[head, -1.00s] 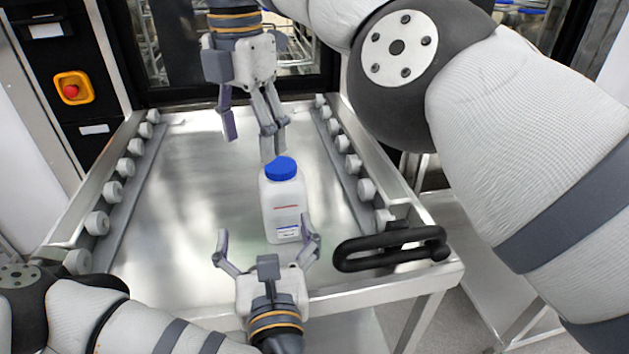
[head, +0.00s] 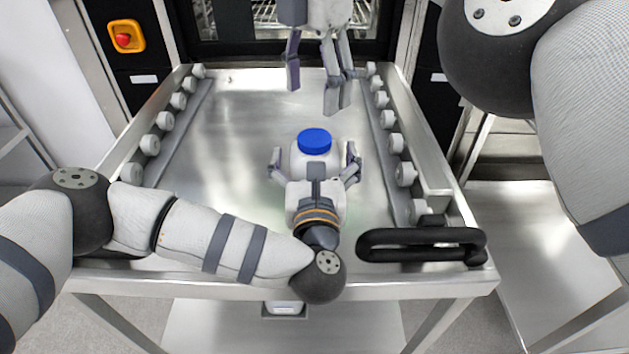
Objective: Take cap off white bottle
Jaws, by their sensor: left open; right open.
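The white bottle (head: 308,161) stands upright on the steel table (head: 235,130), with its blue cap (head: 314,141) on top. My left gripper (head: 315,158) is open, with one finger on each side of the bottle. I cannot tell whether the fingers touch it. The gripper's body hides the bottle's lower part and label. My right gripper (head: 314,98) is open and empty, pointing down above and behind the cap, apart from it.
Roller rails (head: 150,145) line both sides of the table. A black handle (head: 420,243) sits at the front right edge. A washer opening (head: 235,20) is at the back, and a red button (head: 124,39) is at upper left. The table's left part is clear.

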